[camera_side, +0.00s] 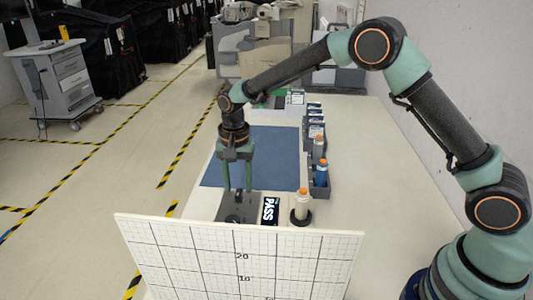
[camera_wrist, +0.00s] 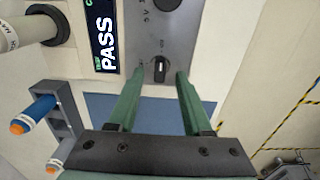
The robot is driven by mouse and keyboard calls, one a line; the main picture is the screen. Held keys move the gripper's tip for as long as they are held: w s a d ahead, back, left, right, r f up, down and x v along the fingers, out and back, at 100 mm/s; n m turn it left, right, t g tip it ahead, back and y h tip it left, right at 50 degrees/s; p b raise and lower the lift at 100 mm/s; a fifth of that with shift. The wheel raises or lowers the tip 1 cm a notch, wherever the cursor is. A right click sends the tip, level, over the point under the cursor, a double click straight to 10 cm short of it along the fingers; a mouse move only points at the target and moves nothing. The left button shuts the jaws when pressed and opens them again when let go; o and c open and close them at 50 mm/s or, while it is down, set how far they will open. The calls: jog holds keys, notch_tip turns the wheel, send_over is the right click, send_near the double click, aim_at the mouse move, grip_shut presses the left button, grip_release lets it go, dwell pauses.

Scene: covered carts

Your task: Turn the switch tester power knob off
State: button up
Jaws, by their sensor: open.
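The switch tester is a grey panel (camera_side: 225,208) with a black display reading "PASS" (camera_side: 269,210), standing near the front of the table. In the wrist view its panel (camera_wrist: 142,35) carries a small black knob (camera_wrist: 160,68) with a pale pointer line, set near the panel's edge. A larger dark knob (camera_wrist: 167,3) is cut off by the top of that view. My gripper (camera_side: 238,189) points down over the panel with its green fingers apart and empty. In the wrist view its fingertips (camera_wrist: 160,72) appear on either side of the small knob, without visible contact.
A white grid board (camera_side: 240,262) stands in front and hides the tester's lower front. A white orange-capped bottle (camera_side: 301,207) stands in a black ring to the right. Behind it is a grey rack with a blue bottle (camera_side: 321,174). A blue mat (camera_side: 270,150) lies clear behind the tester.

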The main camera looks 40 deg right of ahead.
jog(key=shift+f, duration=0.8)
grip_shut()
